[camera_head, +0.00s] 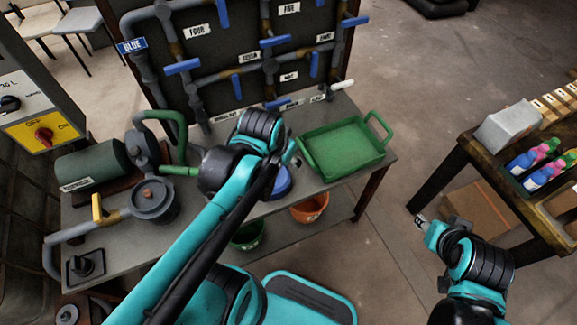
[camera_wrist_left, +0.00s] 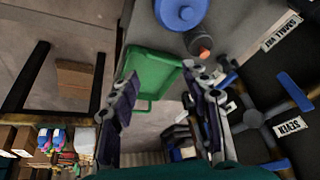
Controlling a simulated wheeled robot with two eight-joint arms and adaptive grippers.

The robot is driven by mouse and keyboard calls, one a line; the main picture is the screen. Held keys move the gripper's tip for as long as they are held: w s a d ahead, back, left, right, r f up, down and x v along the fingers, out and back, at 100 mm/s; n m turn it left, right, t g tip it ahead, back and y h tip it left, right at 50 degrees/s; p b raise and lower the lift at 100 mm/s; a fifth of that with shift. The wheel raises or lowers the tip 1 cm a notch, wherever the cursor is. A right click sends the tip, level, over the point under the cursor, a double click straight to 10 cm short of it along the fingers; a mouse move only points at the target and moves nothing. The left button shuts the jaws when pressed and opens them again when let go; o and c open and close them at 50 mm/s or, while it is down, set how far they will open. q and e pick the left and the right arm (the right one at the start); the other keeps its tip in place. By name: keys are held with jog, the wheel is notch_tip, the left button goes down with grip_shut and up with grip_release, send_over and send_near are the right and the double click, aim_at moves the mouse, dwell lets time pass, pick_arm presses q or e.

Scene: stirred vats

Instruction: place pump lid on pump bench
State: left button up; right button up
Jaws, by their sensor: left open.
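The pump bench (camera_head: 215,200) is a grey table. On its left stands a pump with a green motor (camera_head: 92,164) and a round grey housing; a round grey lid with a brownish knob (camera_head: 150,196) sits on top, apparently the pump lid. My left gripper (camera_wrist_left: 160,74) is open, with nothing between its fingers. In the head view it is mostly hidden behind its own arm, over the bench's right part near the green tray, well right of the pump. My right gripper (camera_head: 424,222) is over the floor right of the bench; its fingers are too small to judge.
A green tray (camera_head: 343,146) stands on the bench's right end; a blue round object (camera_head: 279,183) is beside it. A pipe panel (camera_head: 235,50) with blue handles rises behind. Orange (camera_head: 309,208) and green (camera_head: 248,236) buckets are below. A table (camera_head: 500,180) with bottles stands right.

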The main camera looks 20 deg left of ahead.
pick_arm(q)
jog(key=shift+s+d+r+n+t, duration=0.2)
jog(key=shift+s+d+t, duration=0.15)
jog(key=shift+s+d, duration=0.2)
jog(key=shift+s+d+r+n+t, duration=0.15)
jog(key=shift+s+d+n+t, duration=0.05)
jog(key=shift+s+d+t, duration=0.3)
jog(key=shift+s+d+r+n+t, duration=0.25)
jog(key=shift+s+d, duration=0.2)
jog(key=shift+s, duration=0.15)
